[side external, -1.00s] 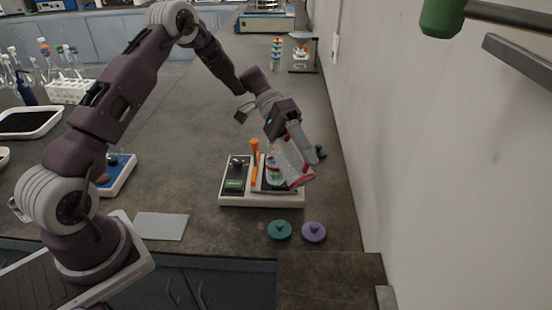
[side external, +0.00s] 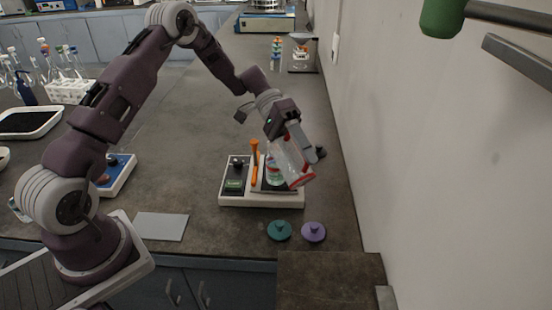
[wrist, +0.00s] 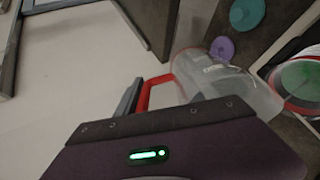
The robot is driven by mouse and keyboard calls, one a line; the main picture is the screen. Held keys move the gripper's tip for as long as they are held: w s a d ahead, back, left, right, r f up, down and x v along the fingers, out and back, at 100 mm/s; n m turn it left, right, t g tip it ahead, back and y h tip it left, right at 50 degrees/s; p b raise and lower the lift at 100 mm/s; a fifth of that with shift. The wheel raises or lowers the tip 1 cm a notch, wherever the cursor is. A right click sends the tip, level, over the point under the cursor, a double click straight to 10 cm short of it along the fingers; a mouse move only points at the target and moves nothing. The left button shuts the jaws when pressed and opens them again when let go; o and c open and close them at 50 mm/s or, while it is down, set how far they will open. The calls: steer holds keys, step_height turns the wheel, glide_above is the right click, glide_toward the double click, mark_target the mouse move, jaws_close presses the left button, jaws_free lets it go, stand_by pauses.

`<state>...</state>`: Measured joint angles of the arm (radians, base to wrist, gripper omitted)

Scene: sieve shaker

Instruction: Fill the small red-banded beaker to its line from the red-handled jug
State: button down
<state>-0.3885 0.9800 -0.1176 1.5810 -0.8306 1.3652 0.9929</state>
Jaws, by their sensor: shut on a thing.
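The clear jug (side external: 289,162) hangs tilted from my gripper (side external: 297,137), which is shut on its red handle (wrist: 146,92). One red-edged end of the jug points to the lower right in the side view. In the wrist view the jug's clear body (wrist: 232,88) slants across, its right end close to a round red-rimmed vessel (wrist: 311,103) with green inside. That vessel appears to be the small beaker, seen partly behind the jug in the side view (side external: 271,174). Its line and the liquid level cannot be made out.
The vessel stands on a white-based device (side external: 262,200) with a dark control panel (side external: 235,178) and an upright orange-handled part (side external: 255,155). A teal lid (side external: 279,230) and a purple lid (side external: 314,232) lie in front. The wall is close on the right.

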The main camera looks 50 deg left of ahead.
steer(key=f+y, duration=0.1)
steer(key=y, duration=0.1)
steer(key=d+f+y, duration=0.1)
steer(key=y, duration=0.1)
steer(key=shift+s+d+f+t, duration=0.1)
steer(key=shift+f+t, duration=0.15)
steer(key=shift+t, duration=0.15)
steer(key=d+f+y, duration=0.1)
steer(key=f+y, duration=0.1)
steer(key=d+f+y, duration=0.1)
steer(key=f+y, duration=0.1)
steer(key=d+f+t+y, duration=0.1)
steer(key=d+f+y, duration=0.1)
steer(key=shift+s+d+y, duration=0.1)
steer(key=shift+s+y, duration=0.3)
steer(key=shift+d+f+t+y, duration=0.1)
steer(key=shift+f+t+y, duration=0.2)
steer(key=shift+f+y, duration=0.4)
steer(key=shift+r, duration=0.15)
